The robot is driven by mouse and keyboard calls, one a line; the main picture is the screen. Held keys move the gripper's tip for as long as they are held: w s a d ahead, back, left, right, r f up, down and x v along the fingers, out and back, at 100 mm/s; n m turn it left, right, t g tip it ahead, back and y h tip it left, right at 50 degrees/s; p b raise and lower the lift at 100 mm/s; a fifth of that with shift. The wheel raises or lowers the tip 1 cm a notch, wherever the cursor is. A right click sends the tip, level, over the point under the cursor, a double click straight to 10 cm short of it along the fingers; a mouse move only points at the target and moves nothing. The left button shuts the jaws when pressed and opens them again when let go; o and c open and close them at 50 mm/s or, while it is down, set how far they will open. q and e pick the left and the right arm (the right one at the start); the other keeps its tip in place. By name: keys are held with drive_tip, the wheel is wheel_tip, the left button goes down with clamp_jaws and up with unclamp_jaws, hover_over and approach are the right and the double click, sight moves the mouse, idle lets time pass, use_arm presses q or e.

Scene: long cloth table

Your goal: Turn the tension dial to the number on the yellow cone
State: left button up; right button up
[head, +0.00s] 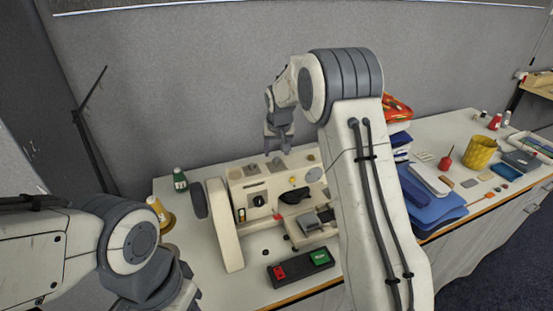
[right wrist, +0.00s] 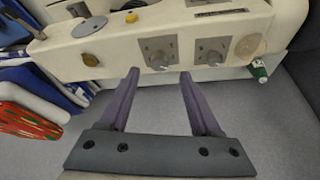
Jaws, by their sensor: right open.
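A cream sewing machine (head: 236,205) stands on the table. Its front has a round black dial (head: 259,201); its top has two grey square plates with knobs, the left one (head: 251,170) and the right one (head: 277,163). I cannot tell which is the tension dial, and no numbers are readable. A yellow cone (head: 157,209) stands left of the machine; its number is not legible. My right gripper (head: 279,148) is open and empty above the machine's back. In the right wrist view its fingers (right wrist: 159,76) point toward the knobbed plates (right wrist: 158,51), apart from them. My left gripper's fingers are out of frame.
A green spool (head: 180,180) stands behind the cone. A black box with red and green buttons (head: 300,267) lies in front of the machine. Blue folded cloth (head: 432,208), a yellow woven cup (head: 481,152) and small items fill the right side. A grey wall panel stands behind.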

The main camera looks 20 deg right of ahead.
drive_tip(key=b+v, duration=0.1)
drive_tip(key=v, duration=0.5)
drive_tip(key=shift+s, duration=0.1)
drive_tip(key=s+a+n+g+y, duration=0.2)
drive_tip(key=s+a+n, duration=0.3)
drive_tip(key=s+a, duration=1.25)
drive_tip(key=s+a+f+n+g, duration=0.1)
drive_tip(key=s+n, duration=0.1)
drive_tip(key=s, duration=0.9)
drive_tip(key=s+a+f+n+g, duration=0.1)
drive_tip(key=s+f+n, duration=0.1)
drive_tip(key=s, duration=1)
drive_tip(key=shift+s+f+n, duration=0.2)
drive_tip(key=shift+s+n, duration=0.05)
drive_tip(key=shift+n, duration=0.15)
